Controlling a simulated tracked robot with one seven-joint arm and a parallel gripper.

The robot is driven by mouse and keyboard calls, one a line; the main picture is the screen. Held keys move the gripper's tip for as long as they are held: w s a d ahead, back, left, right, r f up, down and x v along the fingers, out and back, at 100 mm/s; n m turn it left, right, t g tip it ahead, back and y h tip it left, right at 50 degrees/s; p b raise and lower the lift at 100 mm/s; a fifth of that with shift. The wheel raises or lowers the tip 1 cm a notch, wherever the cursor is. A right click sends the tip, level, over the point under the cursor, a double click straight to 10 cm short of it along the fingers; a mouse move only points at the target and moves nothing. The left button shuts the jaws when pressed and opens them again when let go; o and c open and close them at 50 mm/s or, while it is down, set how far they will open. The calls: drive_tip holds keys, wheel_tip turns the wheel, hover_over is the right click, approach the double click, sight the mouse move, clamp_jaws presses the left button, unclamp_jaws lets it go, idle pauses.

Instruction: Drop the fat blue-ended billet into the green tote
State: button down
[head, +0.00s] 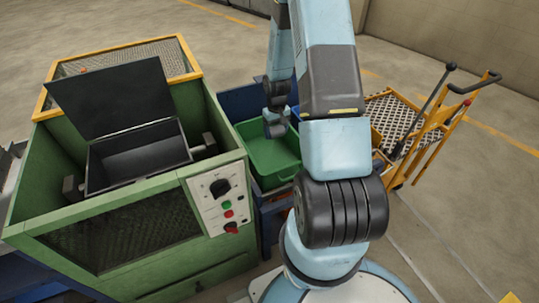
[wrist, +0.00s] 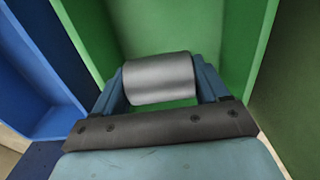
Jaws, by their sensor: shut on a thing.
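The green tote (head: 268,160) sits right of the green furnace in the head view. Its green walls and floor also fill much of the wrist view (wrist: 165,25). My gripper (wrist: 160,66) is shut on a thick, short, bare-metal billet (wrist: 160,82), held crosswise between the two fingers, with green tote behind it. No blue end shows on the billet, as the fingers cover its ends. In the head view my gripper (head: 275,124) points down over the back part of the green tote, and the billet cannot be made out there.
A blue container (wrist: 38,70) stands beside the green tote in the wrist view. The green furnace (head: 120,235) with its dark lid (head: 112,95) raised and a control panel (head: 222,200) is at left. A yellow cart (head: 425,140) stands at right. Open floor lies behind.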

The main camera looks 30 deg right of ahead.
drive_tip(key=shift+f, duration=1.45)
unclamp_jaws()
wheel_tip(320, 180, up, 14)
drive_tip(key=shift+f, duration=0.15)
idle(0.3)
